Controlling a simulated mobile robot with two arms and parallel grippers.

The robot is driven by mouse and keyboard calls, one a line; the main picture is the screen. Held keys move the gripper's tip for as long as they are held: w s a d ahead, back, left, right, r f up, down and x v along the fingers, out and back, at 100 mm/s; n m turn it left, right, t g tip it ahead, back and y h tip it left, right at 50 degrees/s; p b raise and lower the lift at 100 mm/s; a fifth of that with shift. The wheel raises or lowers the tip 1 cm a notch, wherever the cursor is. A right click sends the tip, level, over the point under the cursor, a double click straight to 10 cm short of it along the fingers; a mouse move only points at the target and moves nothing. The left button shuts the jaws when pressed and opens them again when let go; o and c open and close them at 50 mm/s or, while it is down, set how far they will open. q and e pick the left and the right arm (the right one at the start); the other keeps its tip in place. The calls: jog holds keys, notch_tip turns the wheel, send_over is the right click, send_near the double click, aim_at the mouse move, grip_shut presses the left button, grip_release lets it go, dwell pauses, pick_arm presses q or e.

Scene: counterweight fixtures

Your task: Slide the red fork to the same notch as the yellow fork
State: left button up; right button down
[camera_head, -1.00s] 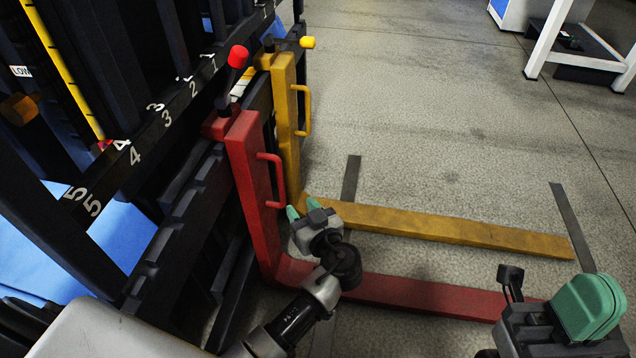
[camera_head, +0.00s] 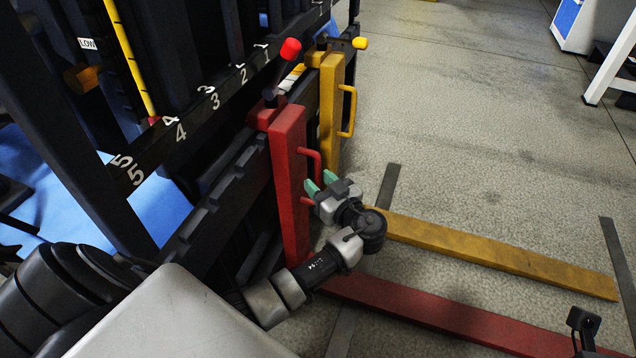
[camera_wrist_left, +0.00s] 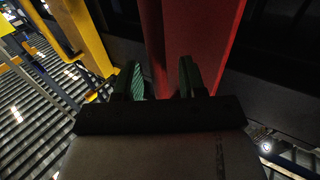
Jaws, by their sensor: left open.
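The red fork (camera_head: 289,190) hangs upright on the dark notched rail (camera_head: 190,240), its tine running right along the floor. Its red handle (camera_head: 315,158) is on the right side of the shank. The yellow fork (camera_head: 331,105) hangs on the rail behind it, nearer the low-number end, with a visible gap between them. My left gripper (camera_head: 320,184), with green fingertips, is open at the lower part of the red handle. In the left wrist view the handle bar (camera_wrist_left: 152,40) appears in line with the gap between the open fingers (camera_wrist_left: 162,80); contact cannot be told. My right gripper's fingers are out of view.
A numbered bar (camera_head: 200,108) marked 1 to 5 runs above the rail. Dark strips (camera_head: 389,187) mark the floor. The floor to the right (camera_head: 480,130) is open, with a white-legged table (camera_head: 612,65) beyond.

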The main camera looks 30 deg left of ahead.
pick_arm(q)
jog(key=shift+w+a, duration=0.2)
jog(key=shift+a, duration=0.3)
grip_shut()
jog(key=shift+f, duration=0.1)
dwell(1.1)
